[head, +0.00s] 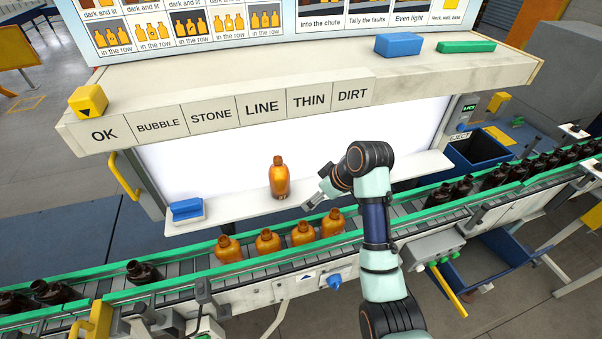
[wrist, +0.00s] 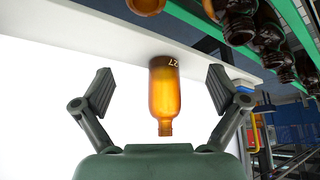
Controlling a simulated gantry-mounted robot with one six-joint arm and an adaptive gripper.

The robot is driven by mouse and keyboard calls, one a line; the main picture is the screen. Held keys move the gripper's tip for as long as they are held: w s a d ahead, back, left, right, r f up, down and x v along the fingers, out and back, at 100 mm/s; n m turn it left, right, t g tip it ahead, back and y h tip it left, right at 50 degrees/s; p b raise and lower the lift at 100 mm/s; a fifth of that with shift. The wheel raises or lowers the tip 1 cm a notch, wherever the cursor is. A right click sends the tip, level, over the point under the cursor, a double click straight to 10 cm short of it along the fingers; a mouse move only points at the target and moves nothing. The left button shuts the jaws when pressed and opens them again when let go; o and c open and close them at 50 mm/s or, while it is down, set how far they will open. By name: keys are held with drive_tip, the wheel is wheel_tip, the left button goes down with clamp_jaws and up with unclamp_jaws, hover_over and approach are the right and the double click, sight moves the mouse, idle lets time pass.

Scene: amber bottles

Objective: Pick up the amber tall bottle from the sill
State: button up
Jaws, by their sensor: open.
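The amber tall bottle (head: 279,178) stands upright on the white sill (head: 237,216) in front of the bright white panel in the head view.
Several shorter amber bottles (head: 268,241) stand on the conveyor (head: 370,225) just in front of the sill, with dark bottles (head: 146,272) at both sides. A blue block (head: 187,208) sits at the sill's left end. A labelled shelf (head: 212,117) overhangs the sill.

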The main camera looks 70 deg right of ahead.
sight(285, 172)
drive_tip(key=w, duration=0.3)
drive_tip(key=w+d, duration=0.1)
drive_tip(key=w, duration=0.2)
drive_tip(key=w+d, duration=0.1)
drive_tip(key=w, duration=0.2)
drive_tip(key=shift+d, duration=0.25)
drive_tip(key=w, duration=0.1)
drive_tip(key=w+d, duration=0.1)
drive_tip(key=shift+w, duration=0.4)
drive_tip(key=shift+x, duration=1.45)
drive_tip(key=shift+s+f, duration=0.1)
drive_tip(key=shift+s, duration=0.05)
drive_tip(key=c, duration=1.4)
